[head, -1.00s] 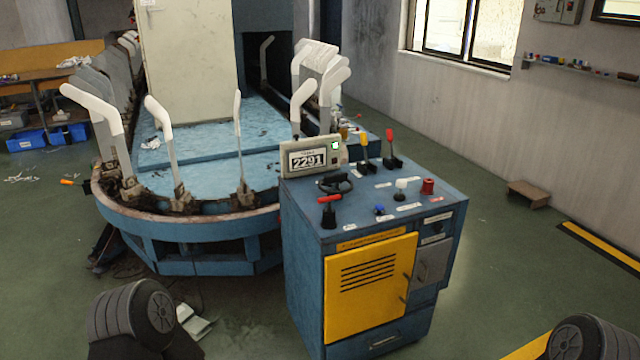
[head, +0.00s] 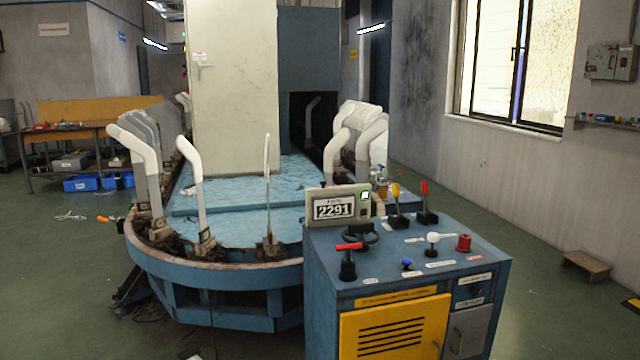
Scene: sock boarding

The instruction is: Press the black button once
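A blue control console (head: 325,285) stands at the front right of centre. Its top carries a red-handled lever (head: 348,262), a black handwheel (head: 361,236), a blue knob (head: 407,264), a white-topped knob (head: 432,243), a red cylinder (head: 464,243), a yellow-handled lever (head: 396,205) and a red-handled lever (head: 425,202). A small dark round control (head: 475,291) sits on the front panel at upper right. I cannot tell for sure which part is the black button. Neither of my grippers is in view.
A display box (head: 335,207) reading 2291, with a green light, stands at the console's back left. Behind is a round blue machine (head: 215,275) with white curved forms (head: 142,150). A low brown stool (head: 586,265) stands right.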

